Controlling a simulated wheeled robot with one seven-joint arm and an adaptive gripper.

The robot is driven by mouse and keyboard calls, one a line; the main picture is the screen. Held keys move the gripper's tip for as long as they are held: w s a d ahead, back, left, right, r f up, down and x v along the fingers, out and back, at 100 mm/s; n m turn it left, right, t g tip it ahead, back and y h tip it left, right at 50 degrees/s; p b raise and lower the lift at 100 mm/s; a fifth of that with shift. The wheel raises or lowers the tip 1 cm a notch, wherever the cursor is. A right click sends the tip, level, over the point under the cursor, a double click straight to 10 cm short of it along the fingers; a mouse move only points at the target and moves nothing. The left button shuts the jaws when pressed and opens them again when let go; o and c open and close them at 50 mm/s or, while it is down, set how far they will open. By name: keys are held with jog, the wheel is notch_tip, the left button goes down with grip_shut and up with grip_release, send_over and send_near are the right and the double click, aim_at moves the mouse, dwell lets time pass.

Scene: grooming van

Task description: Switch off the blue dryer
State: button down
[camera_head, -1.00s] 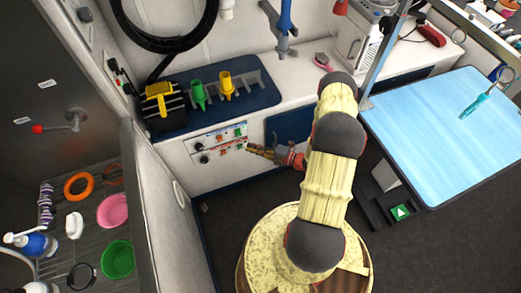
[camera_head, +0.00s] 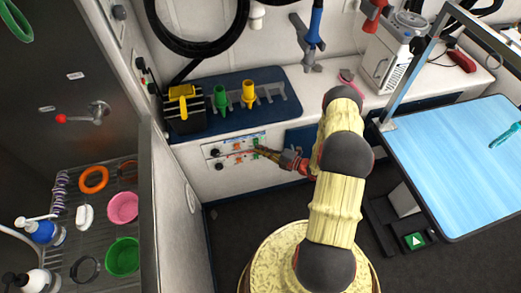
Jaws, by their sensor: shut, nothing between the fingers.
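A blue hand-held tool (camera_head: 316,24), perhaps the blue dryer, hangs on the back wall, nozzle down in a grey holder. Below the counter, a white control panel (camera_head: 231,148) carries black knobs at its left and small coloured marks at its right. Which row or switch belongs to the blue dryer is too small to tell. My gripper (camera_head: 262,151) is shut and empty, with its fingertips in front of the panel's right part. It covers some of the marks there. Whether it touches the panel cannot be told.
A blue mat (camera_head: 270,109) on the counter bears a yellow-and-black box (camera_head: 184,106), a green nozzle (camera_head: 220,97) and a yellow nozzle (camera_head: 249,93). A blue-topped table (camera_head: 450,160) stands right of my arm. A rack (camera_head: 100,215) with bowls is at left.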

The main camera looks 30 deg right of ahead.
jog(key=shift+w+f+n+t+b, duration=0.3)
jog(key=shift+n+t+b, duration=0.1)
jog(key=shift+b, duration=0.3)
jog(key=shift+s, duration=0.1)
jog(key=s+d+f+p, duration=0.2)
jog(key=s+d, duration=0.2)
jog(key=s, duration=0.8)
jog(key=shift+s, duration=0.15)
